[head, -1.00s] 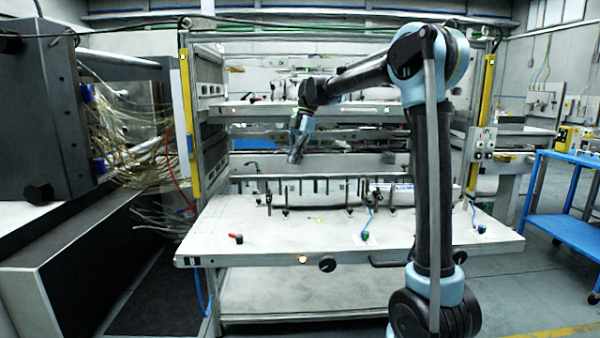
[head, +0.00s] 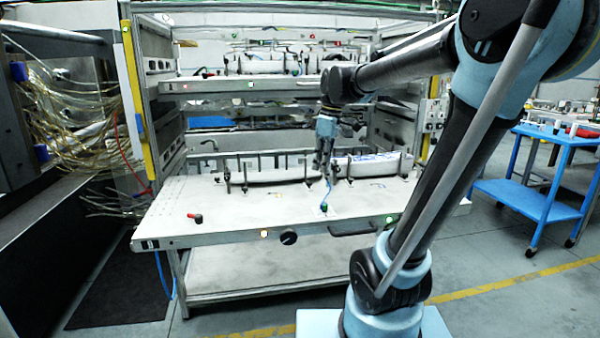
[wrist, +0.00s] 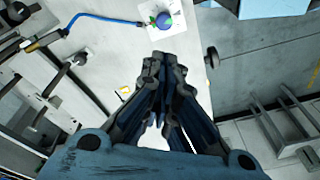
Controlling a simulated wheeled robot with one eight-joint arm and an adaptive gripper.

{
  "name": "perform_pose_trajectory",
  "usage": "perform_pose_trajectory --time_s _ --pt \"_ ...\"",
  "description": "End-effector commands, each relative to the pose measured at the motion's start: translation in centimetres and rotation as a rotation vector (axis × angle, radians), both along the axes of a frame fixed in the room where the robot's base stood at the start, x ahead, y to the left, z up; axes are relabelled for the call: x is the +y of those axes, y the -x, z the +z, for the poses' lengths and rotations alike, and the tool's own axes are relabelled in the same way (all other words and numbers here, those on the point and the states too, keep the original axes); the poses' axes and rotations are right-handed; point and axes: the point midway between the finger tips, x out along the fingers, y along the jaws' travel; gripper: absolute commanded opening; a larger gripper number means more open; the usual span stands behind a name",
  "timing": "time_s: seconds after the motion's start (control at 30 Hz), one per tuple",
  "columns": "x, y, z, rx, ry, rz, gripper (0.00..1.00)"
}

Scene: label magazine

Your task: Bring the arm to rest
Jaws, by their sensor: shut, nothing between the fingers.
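My gripper (head: 322,174) hangs from my arm over the white lower table (head: 250,208) in the head view, pointing down. In the wrist view my gripper (wrist: 165,58) shows its dark fingers drawn together, with nothing between them. Below it lie the white table surface (wrist: 105,75) and the table's edge. The head view does not show clearly how high the fingertips are above the table.
A blue hose runs to a green-based fitting (head: 323,208) close to my gripper; a fitting also shows in the wrist view (wrist: 163,20). A row of clamps and posts (head: 227,178) lines the table's back. A blue cart (head: 530,200) stands right.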

Motion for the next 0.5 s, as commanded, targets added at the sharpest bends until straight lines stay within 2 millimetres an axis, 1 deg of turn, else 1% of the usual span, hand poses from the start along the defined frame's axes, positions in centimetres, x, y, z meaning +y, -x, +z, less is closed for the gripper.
perform_pose_trajectory --time_s 0.03,0.2,0.37,0.5 --pt "-1.2 1.3 -0.9 -0.002 0.005 -0.067 0.00" --pt "-4.4 4.8 -3.9 -0.013 0.022 -0.303 0.00" --pt "-7.0 8.2 -7.1 -0.025 0.033 -0.523 0.00" --pt "-9.0 11.0 -10.2 -0.039 0.037 -0.715 0.00"
